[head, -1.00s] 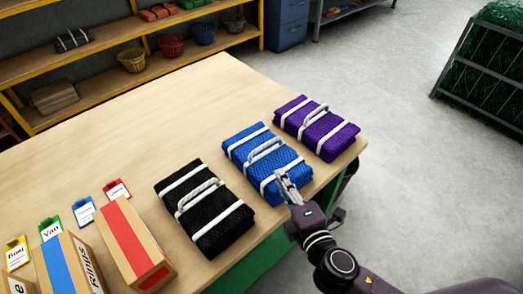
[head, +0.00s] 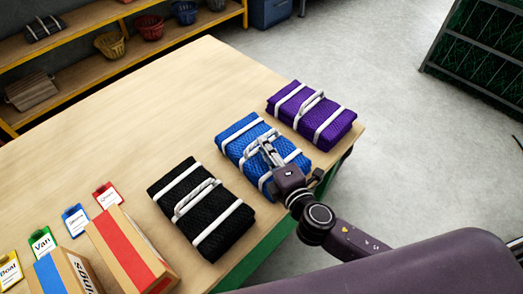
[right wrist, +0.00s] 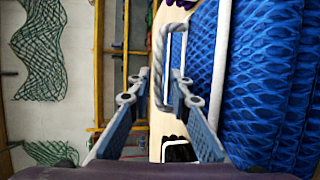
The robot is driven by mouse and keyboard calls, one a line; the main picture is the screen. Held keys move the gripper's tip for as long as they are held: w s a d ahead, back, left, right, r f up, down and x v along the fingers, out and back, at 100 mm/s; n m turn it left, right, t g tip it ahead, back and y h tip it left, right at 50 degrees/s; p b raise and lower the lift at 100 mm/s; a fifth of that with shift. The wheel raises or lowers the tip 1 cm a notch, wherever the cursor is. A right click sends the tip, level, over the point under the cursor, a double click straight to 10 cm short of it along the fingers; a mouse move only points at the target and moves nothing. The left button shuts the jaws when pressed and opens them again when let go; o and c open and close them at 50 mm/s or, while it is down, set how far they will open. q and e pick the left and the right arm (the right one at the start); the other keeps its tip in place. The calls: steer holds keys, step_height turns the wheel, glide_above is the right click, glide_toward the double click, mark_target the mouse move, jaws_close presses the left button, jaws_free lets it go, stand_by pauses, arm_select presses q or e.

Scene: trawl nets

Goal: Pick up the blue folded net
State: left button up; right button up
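The blue folded net (head: 240,137) lies on the table between the black and purple nets, with two white straps and a white rope handle on top. My right gripper (head: 266,149) is over the near part of the blue net, at its handle. In the right wrist view, the two fingers of my right gripper (right wrist: 160,80) are apart, with the rope handle (right wrist: 158,60) showing between and just beyond the tips. The blue net (right wrist: 262,80) fills the right side of that view. Contact with the handle cannot be told. My left gripper is out of view.
A black folded net (head: 215,220) lies to the left and a purple one (head: 328,122) to the right on the wooden table (head: 150,120). Boxes and coloured tags stand at the lower left.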

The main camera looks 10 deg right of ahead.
mark_target(239, 143)
steer(key=shift+p+x, duration=0.4)
steer(key=shift+x, duration=1.6)
steer(key=shift+d, duration=0.1)
jaws_close()
steer(key=shift+r, duration=0.2)
